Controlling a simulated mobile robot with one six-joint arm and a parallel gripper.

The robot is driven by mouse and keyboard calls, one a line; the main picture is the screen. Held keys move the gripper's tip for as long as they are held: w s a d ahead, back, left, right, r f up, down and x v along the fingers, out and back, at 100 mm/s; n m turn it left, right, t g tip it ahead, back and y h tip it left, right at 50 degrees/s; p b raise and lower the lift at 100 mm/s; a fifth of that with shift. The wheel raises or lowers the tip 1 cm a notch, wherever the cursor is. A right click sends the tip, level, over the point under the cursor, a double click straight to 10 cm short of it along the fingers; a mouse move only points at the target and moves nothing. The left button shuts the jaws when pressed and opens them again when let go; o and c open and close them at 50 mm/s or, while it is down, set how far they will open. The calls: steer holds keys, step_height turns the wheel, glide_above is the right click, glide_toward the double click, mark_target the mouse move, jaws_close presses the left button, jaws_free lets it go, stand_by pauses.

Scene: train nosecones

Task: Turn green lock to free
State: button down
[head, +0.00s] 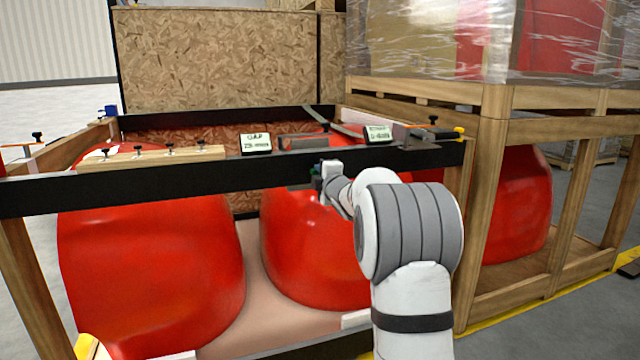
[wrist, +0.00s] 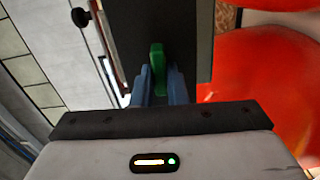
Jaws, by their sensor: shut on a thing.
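The green lock (wrist: 157,57) shows in the wrist view as a small green tab against the dark beam. My gripper (wrist: 155,80) has its blue-grey fingers on both sides of the tab and is shut on it. The tab points up in the wrist picture, along the fingers. In the head view my gripper (head: 318,172) is at the front face of the black crossbeam (head: 210,168), near its middle. The lock is mostly hidden there by my gripper and wrist.
Red nosecones (head: 150,265) sit below and behind the beam in a wooden crate frame (head: 485,200). Two display boxes (head: 256,143) and a wooden strip with black knobs (head: 150,158) are on top. A wrapped crate (head: 480,40) stands at the back right.

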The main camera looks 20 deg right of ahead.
steer(key=shift+n+b, duration=0.3)
steer(key=shift+n, duration=0.1)
steer(key=c, duration=1.4)
jaws_free()
steer(key=shift+c, duration=0.2)
steer(key=shift+s, duration=0.1)
steer(key=s+p, duration=0.1)
steer(key=s, duration=0.6)
steer(key=shift+s, duration=0.3)
